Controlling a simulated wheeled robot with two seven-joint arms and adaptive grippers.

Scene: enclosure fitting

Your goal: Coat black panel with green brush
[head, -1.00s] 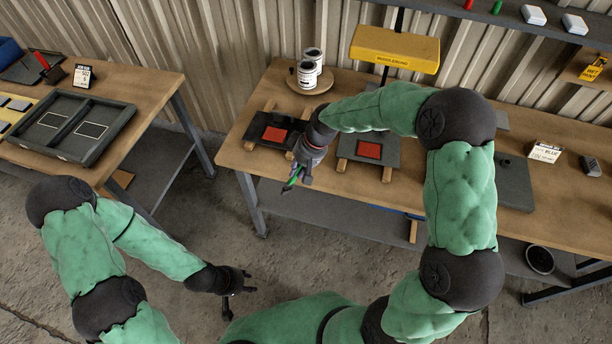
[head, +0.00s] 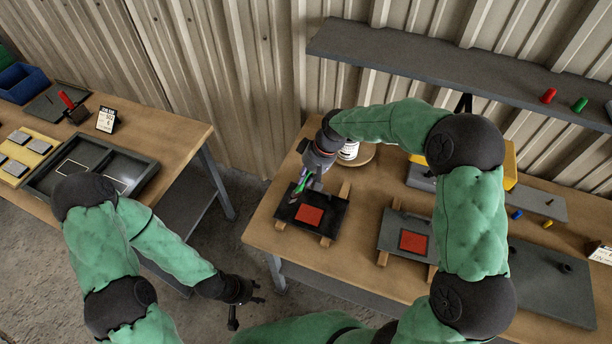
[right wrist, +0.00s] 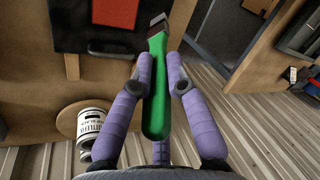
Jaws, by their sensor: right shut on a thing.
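My right gripper (head: 306,182) is shut on the green brush (right wrist: 156,105), which lies between its two purple fingers in the right wrist view. The brush's dark bristle end (right wrist: 157,24) points away from the gripper. In the head view the brush is over the far left part of the black panel (head: 333,226). I cannot tell whether the bristles touch it. The black panel has a red square (head: 310,216) and lies on wooden strips on the bench; it also shows in the right wrist view (right wrist: 98,40). My left gripper (head: 246,308) is open and empty over the floor.
A grey panel (head: 390,232) with a red square lies to the right. A white can (right wrist: 93,130) stands on a round board behind the black panel. The left table holds a dark tray (head: 42,176) and a red-handled thing (head: 66,100). A shelf (head: 420,68) runs above the bench.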

